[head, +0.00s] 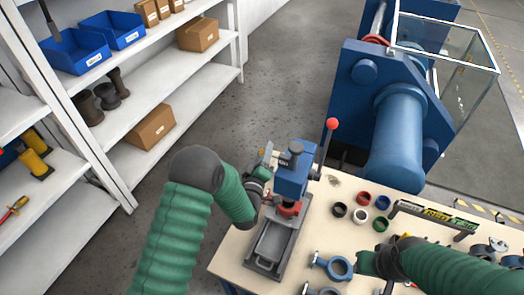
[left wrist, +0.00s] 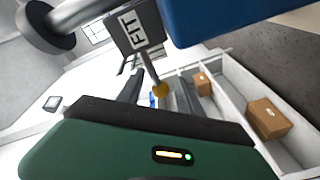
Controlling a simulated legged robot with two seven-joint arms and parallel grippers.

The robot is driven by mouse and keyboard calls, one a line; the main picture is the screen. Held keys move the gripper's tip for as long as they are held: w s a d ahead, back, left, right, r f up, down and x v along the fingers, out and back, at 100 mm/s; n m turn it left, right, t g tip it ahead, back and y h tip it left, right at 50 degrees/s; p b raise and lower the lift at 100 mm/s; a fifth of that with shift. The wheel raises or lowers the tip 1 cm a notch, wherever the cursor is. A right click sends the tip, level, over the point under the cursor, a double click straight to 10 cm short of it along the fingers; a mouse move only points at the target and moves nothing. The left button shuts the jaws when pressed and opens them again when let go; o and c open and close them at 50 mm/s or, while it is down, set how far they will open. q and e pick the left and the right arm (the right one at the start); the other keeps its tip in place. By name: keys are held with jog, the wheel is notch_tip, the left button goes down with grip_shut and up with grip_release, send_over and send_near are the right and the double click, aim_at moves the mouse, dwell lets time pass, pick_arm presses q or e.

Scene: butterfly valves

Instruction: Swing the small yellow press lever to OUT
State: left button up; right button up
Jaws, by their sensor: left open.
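The blue press (head: 293,175) stands on the bench, with a long lever ending in a red ball on its right. My left gripper (left wrist: 158,97) is open, with one finger on each side of the knob; contact cannot be told. In the head view my left gripper (head: 264,168) is at the press's left side, partly hidden. My right gripper (head: 372,264) is over the bench at lower right, its fingers unclear.
The bench (head: 325,225) holds blue valve rings (head: 340,267), several coloured rings and a labelled rack (head: 435,218). A white shelf (head: 175,95) with bins and boxes stands at left. A large blue machine (head: 385,110) stands behind. Floor is clear between shelf and bench.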

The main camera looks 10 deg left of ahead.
pick_arm(q)
jog(key=shift+w+d, duration=0.15)
jog(key=shift+d, duration=0.4)
jog(key=shift+c, duration=0.4)
jog(key=shift+a, duration=0.1)
jog(key=shift+c, duration=1.3)
jog(key=shift+a, duration=0.65)
jog(key=c, duration=0.5)
jog(key=shift+s+a, duration=0.2)
jog(key=shift+a, duration=0.1)
grip_shut()
jog(key=shift+d+f, duration=0.1)
jog(key=shift+d, duration=0.2)
pick_arm(e)
jog(key=shift+d, duration=0.15)
pick_arm(q)
jog(key=shift+f, duration=0.1)
